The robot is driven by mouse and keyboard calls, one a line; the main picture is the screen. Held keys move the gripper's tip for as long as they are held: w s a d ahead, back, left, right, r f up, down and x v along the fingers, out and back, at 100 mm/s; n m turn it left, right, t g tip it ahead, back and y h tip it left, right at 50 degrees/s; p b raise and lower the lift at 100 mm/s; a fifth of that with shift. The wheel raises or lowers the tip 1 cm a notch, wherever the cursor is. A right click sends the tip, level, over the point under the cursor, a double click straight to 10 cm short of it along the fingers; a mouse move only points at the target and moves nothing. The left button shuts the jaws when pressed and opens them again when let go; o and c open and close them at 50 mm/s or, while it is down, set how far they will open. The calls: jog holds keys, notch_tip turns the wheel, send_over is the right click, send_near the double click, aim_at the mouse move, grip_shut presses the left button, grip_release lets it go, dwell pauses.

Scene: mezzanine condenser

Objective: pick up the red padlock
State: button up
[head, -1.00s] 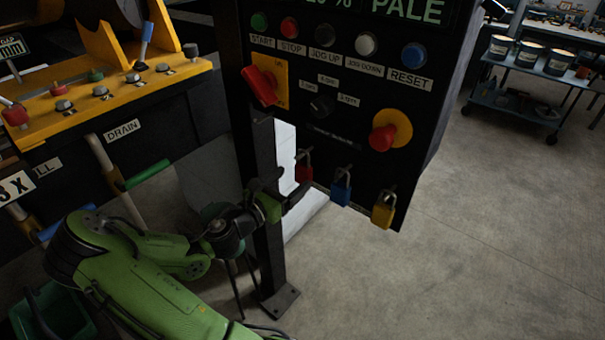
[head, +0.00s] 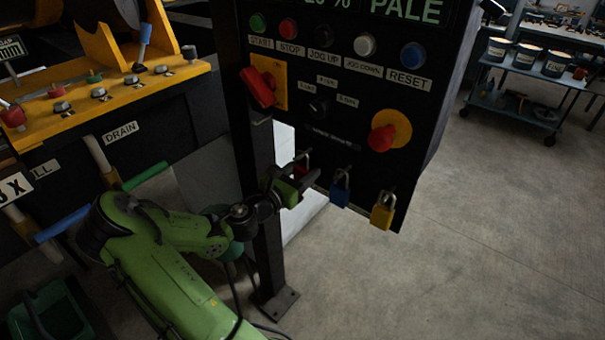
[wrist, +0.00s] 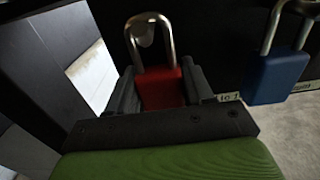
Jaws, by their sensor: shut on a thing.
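The red padlock (wrist: 160,88) hangs by its silver shackle from a hook at the bottom of the control panel in the wrist view. My gripper (wrist: 162,95) is shut on its red body, one finger on each side. In the head view my gripper (head: 302,180) covers most of the padlock; only its top (head: 301,166) and shackle show. The padlock is upright, and its shackle still passes around the hook.
A blue padlock (head: 340,192) hangs just right of the red one, and a yellow padlock (head: 382,215) hangs further right. The black control panel (head: 350,140) is above. A dark post (head: 268,220) stands close to my arm. Open floor (head: 480,230) lies to the right.

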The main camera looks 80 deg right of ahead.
jog(key=shift+r+p, duration=0.3)
jog(key=shift+r, duration=0.25)
jog(key=shift+w+a+r, duration=0.15)
jog(key=shift+r, duration=0.2)
jog(key=p+v, duration=0.1)
jog(key=v, duration=1.6)
jog(key=shift+a, duration=0.3)
jog(key=shift+w+f, duration=0.1)
jog(key=w+a+r+p, duration=0.2)
jog(key=w+a+p, duration=0.1)
jog(key=a+p, duration=0.3)
jog(key=shift+a, duration=0.4)
jog(key=shift+w, duration=0.1)
